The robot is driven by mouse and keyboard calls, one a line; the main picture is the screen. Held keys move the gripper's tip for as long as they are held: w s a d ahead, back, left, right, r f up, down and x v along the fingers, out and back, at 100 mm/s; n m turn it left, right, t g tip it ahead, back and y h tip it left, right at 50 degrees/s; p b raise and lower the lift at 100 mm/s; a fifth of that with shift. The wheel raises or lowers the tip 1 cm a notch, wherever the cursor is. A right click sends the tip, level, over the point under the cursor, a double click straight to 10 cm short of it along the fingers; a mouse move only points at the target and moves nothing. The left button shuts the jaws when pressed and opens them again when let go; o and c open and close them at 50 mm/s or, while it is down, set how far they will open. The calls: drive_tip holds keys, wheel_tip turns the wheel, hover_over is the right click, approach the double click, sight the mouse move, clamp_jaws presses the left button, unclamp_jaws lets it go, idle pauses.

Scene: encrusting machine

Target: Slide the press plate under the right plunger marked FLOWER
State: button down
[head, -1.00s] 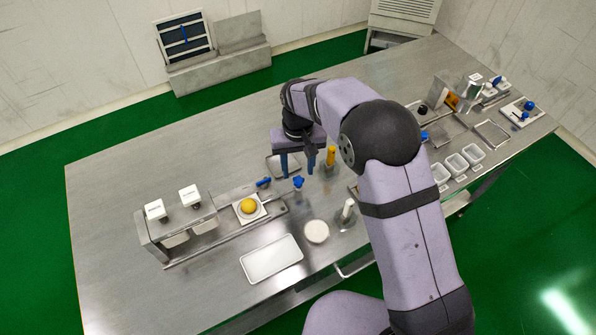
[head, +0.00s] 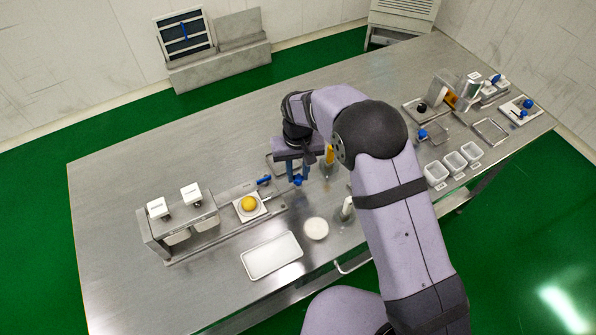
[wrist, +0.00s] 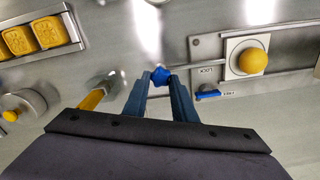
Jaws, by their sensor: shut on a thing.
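The press plate (head: 241,215) is a white square with a yellow ball (head: 248,203) on it, on a metal rail right of the plungers. It also shows in the wrist view (wrist: 233,72). The right plunger (head: 191,194) has a white block on top; its marking is too small to read. The left plunger (head: 157,208) stands beside it. My gripper (head: 298,181) is shut on a blue knob, right of the rail's end. The knob (wrist: 160,75) shows between the fingertips in the wrist view.
A blue lever (wrist: 208,94) lies by LOCK and FREE marks beside the rail. A white tray (head: 272,256) and a round white piece (head: 316,229) lie in front. A yellow-handled tool (head: 329,154) stands close to my gripper. The left of the table is clear.

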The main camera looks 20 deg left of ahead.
drive_tip(key=b, duration=0.1)
hover_over(261, 200)
drive_tip(key=shift+a, duration=0.1)
drive_tip(key=c, duration=1.5)
unclamp_jaws()
drive_tip(key=shift+o, duration=0.2)
drive_tip(key=shift+w+r, duration=0.1)
wheel_tip(261, 200, up, 7)
drive_tip(key=b, duration=0.2)
drive_tip(key=shift+b, duration=0.3)
drive_tip(key=shift+r, duration=0.1)
